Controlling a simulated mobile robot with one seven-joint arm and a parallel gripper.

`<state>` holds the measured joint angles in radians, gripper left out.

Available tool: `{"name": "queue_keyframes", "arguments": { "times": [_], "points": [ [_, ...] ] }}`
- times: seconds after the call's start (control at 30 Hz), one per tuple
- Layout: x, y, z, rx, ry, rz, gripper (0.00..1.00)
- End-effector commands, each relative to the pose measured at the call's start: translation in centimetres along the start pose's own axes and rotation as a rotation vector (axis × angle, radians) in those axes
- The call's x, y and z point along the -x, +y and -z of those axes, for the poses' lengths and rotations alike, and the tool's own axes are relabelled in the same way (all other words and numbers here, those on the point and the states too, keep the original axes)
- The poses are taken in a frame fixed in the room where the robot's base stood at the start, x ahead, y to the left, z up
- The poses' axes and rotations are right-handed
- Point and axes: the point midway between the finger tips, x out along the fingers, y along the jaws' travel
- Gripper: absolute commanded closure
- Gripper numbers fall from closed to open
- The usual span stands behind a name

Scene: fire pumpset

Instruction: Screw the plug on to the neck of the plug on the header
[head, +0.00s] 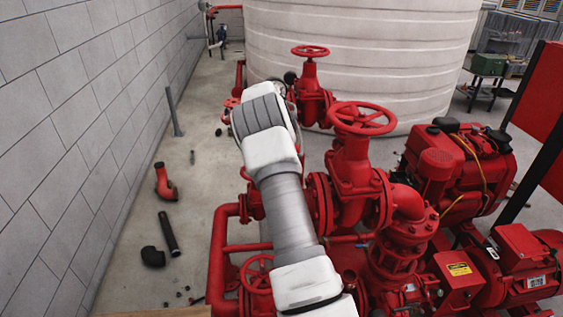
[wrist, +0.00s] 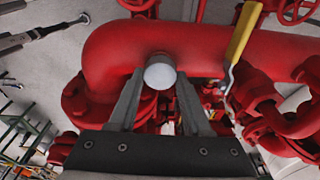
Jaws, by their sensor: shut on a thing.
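In the wrist view my gripper (wrist: 159,82) is shut on a plug (wrist: 160,76), a round light-grey end face between the fingertips. The plug lies in front of the thick red header pipe (wrist: 112,50), close to its underside in the picture. A small dark edge shows just above the plug. The neck on the header is hidden behind the plug, so I cannot tell whether they touch. In the head view my arm covers the work area, and neither the gripper nor the plug can be made out.
A yellow-handled valve lever (wrist: 240,32) sits right of the plug, beside red flanged fittings. In the head view a red handwheel valve (head: 360,119) stands right of my arm. Loose pipe parts, including a black elbow (head: 152,257), lie on the floor at left.

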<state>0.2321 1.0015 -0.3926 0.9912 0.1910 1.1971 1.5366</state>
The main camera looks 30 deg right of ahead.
Motion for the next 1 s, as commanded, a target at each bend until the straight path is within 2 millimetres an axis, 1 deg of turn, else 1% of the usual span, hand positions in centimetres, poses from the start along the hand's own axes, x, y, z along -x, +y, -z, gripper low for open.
{"name": "queue_keyframes", "arguments": {
  "times": [0.1, 0.3, 0.37, 0.4, 0.57, 0.87, 1.0],
  "points": [
    [0.3, 0.0, 0.0, -0.097, 0.001, -0.015, 1.00],
    [0.0, 0.0, 0.0, -0.315, 0.001, -0.048, 1.00],
    [0.0, 0.0, 0.0, -0.355, 0.000, -0.053, 1.00],
    [0.0, 0.0, 0.0, -0.355, -0.001, -0.053, 0.46],
    [0.0, 0.0, 0.0, -0.352, 0.000, -0.053, 0.17],
    [0.1, 0.0, 0.0, -0.350, 0.000, -0.053, 0.16],
    [1.1, -0.1, 0.0, -0.349, -0.001, -0.050, 0.16]
  ]
}}
